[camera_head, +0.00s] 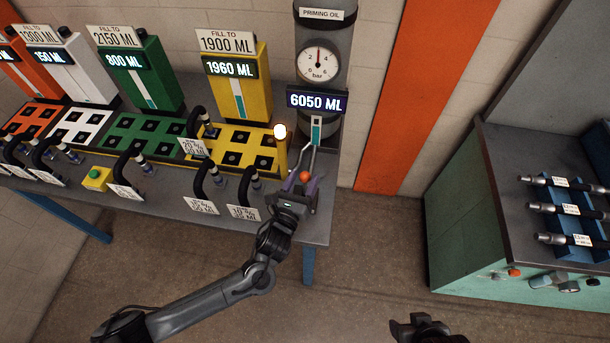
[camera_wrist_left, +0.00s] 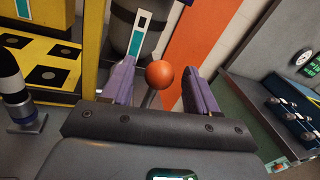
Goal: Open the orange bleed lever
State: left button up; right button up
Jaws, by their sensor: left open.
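The bleed lever's orange ball knob (camera_head: 305,177) is at the front right of the bench, below the grey priming oil tank (camera_head: 322,60). In the left wrist view the orange knob (camera_wrist_left: 160,74) sits on a grey rod between my left gripper's two purple fingers. My left gripper (camera_head: 303,184) is open around the knob, with a gap on each side; I cannot tell whether either finger touches it. The tank's gauge (camera_head: 318,61) needle points near the top, and its display (camera_head: 317,102) reads 6050 ML. A dark part at the bottom of the head view may be my right gripper (camera_head: 425,328); its fingers are unclear.
Yellow (camera_head: 250,90), green (camera_head: 145,80), white and orange units stand along the bench to the left. Black hoses (camera_head: 247,185) with tags lie close left of my left gripper. A green cabinet (camera_head: 470,210) is at the right.

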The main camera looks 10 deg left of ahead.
pick_arm(q)
jog(key=shift+x, duration=0.95)
jog(key=shift+c, duration=0.3)
grip_shut()
